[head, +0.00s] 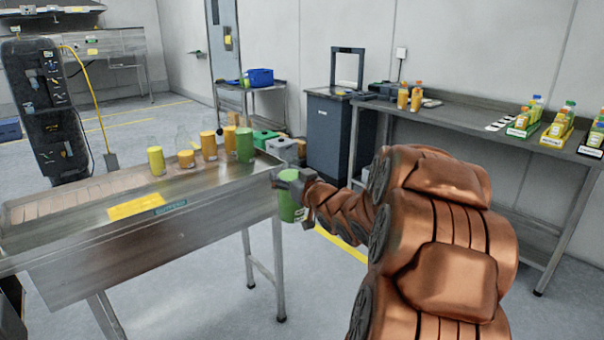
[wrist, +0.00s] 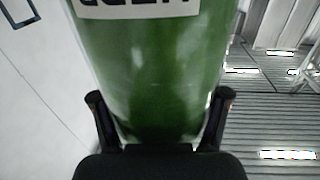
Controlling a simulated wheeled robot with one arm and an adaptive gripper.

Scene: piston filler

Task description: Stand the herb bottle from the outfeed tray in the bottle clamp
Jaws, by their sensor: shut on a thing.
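My gripper (head: 290,178) is shut on a green herb bottle (head: 291,207). The bottle hangs in the air just off the right end of the outfeed tray (head: 165,225), clear of its edge. In the wrist view the green bottle (wrist: 150,75) fills the middle between both fingers, with part of a white label at the top. Another green bottle (head: 245,145) stands at the tray's right end. I cannot make out the bottle clamp in either view.
Several yellow and orange bottles (head: 209,146) stand along the tray's back edge. A steel bench (head: 470,125) at the right back holds crates of bottles (head: 557,130) and two orange bottles (head: 410,97). A dark cabinet (head: 330,135) stands behind. Floor between tray and bench is open.

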